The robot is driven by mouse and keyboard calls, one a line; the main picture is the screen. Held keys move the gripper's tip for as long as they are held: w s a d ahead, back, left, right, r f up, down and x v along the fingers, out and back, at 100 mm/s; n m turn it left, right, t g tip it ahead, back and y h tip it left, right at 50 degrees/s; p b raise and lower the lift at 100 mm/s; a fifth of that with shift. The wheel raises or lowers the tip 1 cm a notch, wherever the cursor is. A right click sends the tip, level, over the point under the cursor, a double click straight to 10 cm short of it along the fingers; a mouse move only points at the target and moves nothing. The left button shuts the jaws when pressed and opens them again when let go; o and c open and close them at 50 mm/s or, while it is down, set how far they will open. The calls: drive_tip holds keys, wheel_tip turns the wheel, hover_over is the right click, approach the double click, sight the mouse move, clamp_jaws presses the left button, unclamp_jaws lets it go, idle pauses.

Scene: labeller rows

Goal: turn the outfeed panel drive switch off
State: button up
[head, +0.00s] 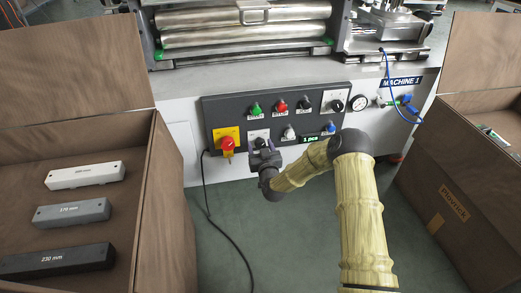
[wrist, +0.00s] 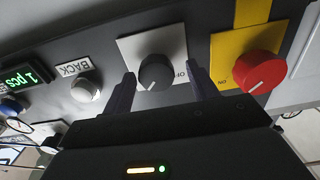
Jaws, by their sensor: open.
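The dark control panel (head: 275,118) is on the front of the machine, with several knobs and buttons. In the wrist view, a dark round rotary switch (wrist: 155,72) sits on a pale square plate (wrist: 176,42), with partly visible lettering starting "OF" at its right. Its white mark points down and slightly left there. My gripper (wrist: 161,72) is open, with one finger on each side of this switch; I cannot tell whether they touch it. In the head view my gripper (head: 264,156) is at the panel's lower edge and hides most of this switch.
A red knob on a yellow plate (head: 227,144) is close on the left of my gripper; the red knob (wrist: 258,72) also shows in the wrist view. A white button (head: 290,132) is to the right.

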drive_tip(key=shift+w+d, duration=0.1)
drive_tip(key=shift+d, duration=0.1)
drive_tip(key=shift+c, duration=0.7)
drive_tip(key=c, duration=0.9)
drive_tip(key=shift+o, duration=0.2)
drive_tip(key=shift+n+p, duration=0.3)
drive_tip(key=shift+p, duration=0.1)
drive_tip(key=n+p, duration=0.2)
drive_tip(key=shift+a+r+n, duration=0.15)
drive_tip(key=shift+a+n, duration=0.05)
drive_tip(key=shift+n, duration=0.1)
drive_tip(key=n+p, duration=0.3)
drive_tip(key=n, duration=0.2)
drive_tip(key=shift+a, duration=0.1)
drive_tip(key=n+p, duration=0.1)
drive_tip(key=n, duration=0.3)
drive_tip(key=shift+n+p, duration=0.35)
drive_tip(key=shift+n, duration=0.05)
drive_tip(key=shift+f+n+p, duration=0.15)
drive_tip(key=shift+n+p, duration=0.15)
drive_tip(key=shift+n, duration=0.95)
drive_tip(key=shift+f+n+p, duration=0.1)
drive_tip(key=shift+n+p, duration=0.2)
drive_tip(key=shift+n, duration=0.95)
